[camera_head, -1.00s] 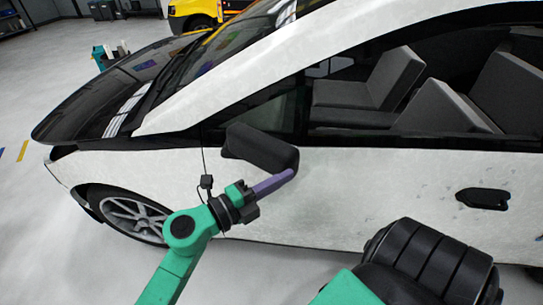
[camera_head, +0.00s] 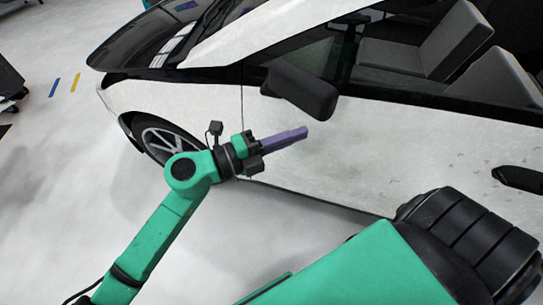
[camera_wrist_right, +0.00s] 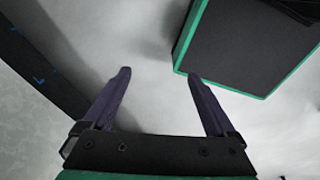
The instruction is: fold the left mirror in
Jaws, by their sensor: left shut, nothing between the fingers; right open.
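The left mirror (camera_head: 303,91) is a black housing on the near side of the white car, at the front end of the side window. It stands out from the door in the head view. My left gripper (camera_head: 306,131) is shut and empty, with its purple fingers pointing right, just below the mirror in the picture. A small gap shows between the fingertips and the mirror's lower edge. My right gripper (camera_wrist_right: 159,74) is open and empty in the right wrist view, with pale floor between its fingers. Its fingers are not visible in the head view.
The white car door (camera_head: 400,140) fills the right side, with a dark handle (camera_head: 520,179) at the right edge. The front wheel (camera_head: 170,138) is behind my left wrist in the picture. Open grey floor (camera_head: 60,190) lies to the left. A dark cart (camera_head: 10,85) stands at the far left.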

